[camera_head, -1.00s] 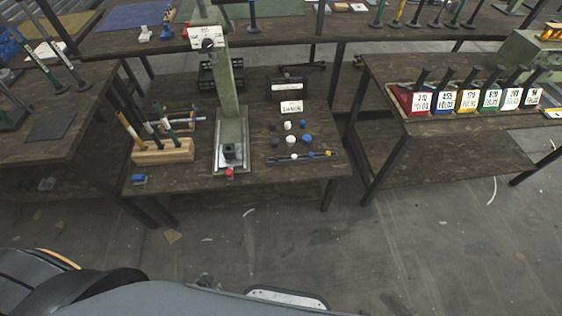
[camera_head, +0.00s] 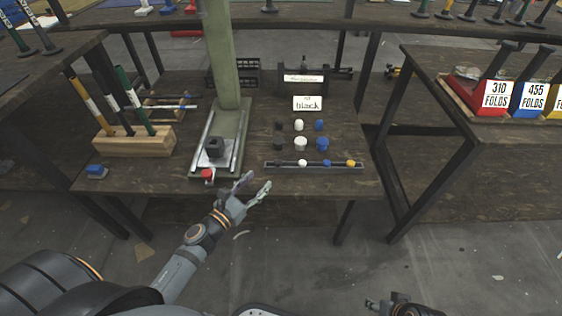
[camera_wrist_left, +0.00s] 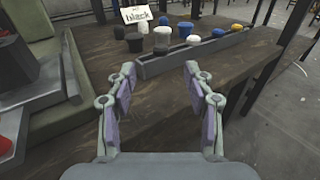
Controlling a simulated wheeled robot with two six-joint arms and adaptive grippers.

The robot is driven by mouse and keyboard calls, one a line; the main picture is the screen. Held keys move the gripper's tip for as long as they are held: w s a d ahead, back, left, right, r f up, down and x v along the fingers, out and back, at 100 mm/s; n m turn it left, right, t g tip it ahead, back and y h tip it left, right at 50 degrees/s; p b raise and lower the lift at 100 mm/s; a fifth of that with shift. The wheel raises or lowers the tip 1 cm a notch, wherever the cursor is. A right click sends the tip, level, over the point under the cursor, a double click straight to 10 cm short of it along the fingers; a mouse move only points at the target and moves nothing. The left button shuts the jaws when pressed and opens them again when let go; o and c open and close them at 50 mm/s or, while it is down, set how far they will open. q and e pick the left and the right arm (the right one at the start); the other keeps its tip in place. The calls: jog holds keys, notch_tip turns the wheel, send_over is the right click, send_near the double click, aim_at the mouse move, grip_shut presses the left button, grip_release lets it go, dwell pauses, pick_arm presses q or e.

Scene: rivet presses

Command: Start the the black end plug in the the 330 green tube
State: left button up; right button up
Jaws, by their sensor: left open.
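Two black end plugs (camera_head: 279,143) stand at the left of a small group of plugs on the middle table, below a card reading "black" (camera_head: 308,103). In the left wrist view a black plug (camera_wrist_left: 135,43) stands beyond the fingers, behind a narrow tray. A green tube (camera_head: 131,97) leans in a wooden rack (camera_head: 135,141) at the table's left; I cannot read a number on it. My left gripper (camera_head: 256,184) is open and empty at the table's front edge, short of the plugs. My right gripper (camera_head: 392,306) shows at the bottom edge, its fingers unclear.
A press with a green column (camera_head: 222,70) stands between rack and plugs, a red knob (camera_head: 207,175) at its front. White and blue plugs (camera_head: 321,143) stand beside the black ones. A narrow tray (camera_head: 285,165) lies in front. A blue block (camera_head: 96,171) sits front left.

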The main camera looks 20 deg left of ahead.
aim_at(276, 165)
pick_arm(q)
jog(key=x, duration=0.4)
jog(key=shift+p, duration=0.4)
jog(key=x, duration=0.5)
jog(key=shift+w+f, duration=0.15)
jog(key=shift+f, duration=0.15)
jog(key=c, duration=0.8)
pick_arm(e)
jog(key=r, duration=0.1)
jog(key=d+r+g, duration=0.1)
jog(key=shift+s+r, duration=0.2)
jog(key=shift+r, duration=0.1)
